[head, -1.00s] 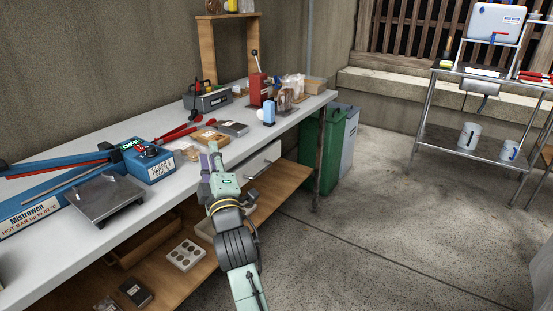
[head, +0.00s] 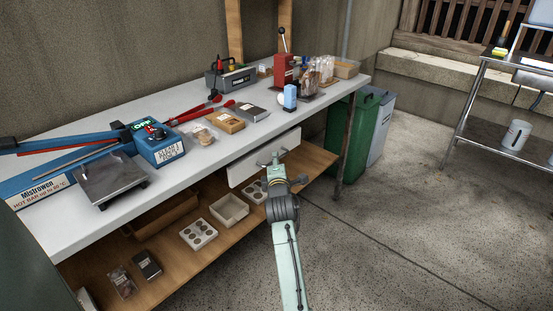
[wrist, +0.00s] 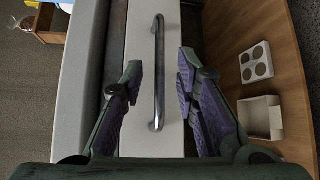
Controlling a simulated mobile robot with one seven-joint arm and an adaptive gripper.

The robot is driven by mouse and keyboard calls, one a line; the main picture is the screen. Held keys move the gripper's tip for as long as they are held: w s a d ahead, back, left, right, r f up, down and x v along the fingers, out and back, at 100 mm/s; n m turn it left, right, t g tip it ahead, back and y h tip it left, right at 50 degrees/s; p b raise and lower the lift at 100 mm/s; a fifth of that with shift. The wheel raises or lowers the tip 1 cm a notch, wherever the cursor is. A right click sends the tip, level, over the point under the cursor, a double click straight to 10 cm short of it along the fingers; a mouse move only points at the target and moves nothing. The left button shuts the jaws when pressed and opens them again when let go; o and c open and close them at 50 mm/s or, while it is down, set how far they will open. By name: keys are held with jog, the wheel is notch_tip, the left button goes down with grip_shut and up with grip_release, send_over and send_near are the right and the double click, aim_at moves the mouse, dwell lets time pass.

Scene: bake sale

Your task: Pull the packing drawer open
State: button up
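The packing drawer's white front (head: 243,173) sits below the edge of the worktable and looks closed. My gripper (head: 271,160) is in front of it and covers part of it in the head view. In the wrist view the drawer's metal bar handle (wrist: 158,80) runs up the middle of the white drawer front (wrist: 140,50). My gripper (wrist: 160,72) is open, with one finger on each side of the handle. A gap shows between each fingertip and the bar.
The worktable (head: 75,225) carries a blue sealer (head: 160,150) and several tools. A wooden lower shelf (head: 185,255) holds a white bin (head: 229,209) and muffin trays (head: 198,233). A green bin (head: 350,140) stands right of the table. The floor in front is clear.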

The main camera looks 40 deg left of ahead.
jog(key=shift+x, duration=1.2)
jog(key=shift+c, duration=0.5)
grip_shut()
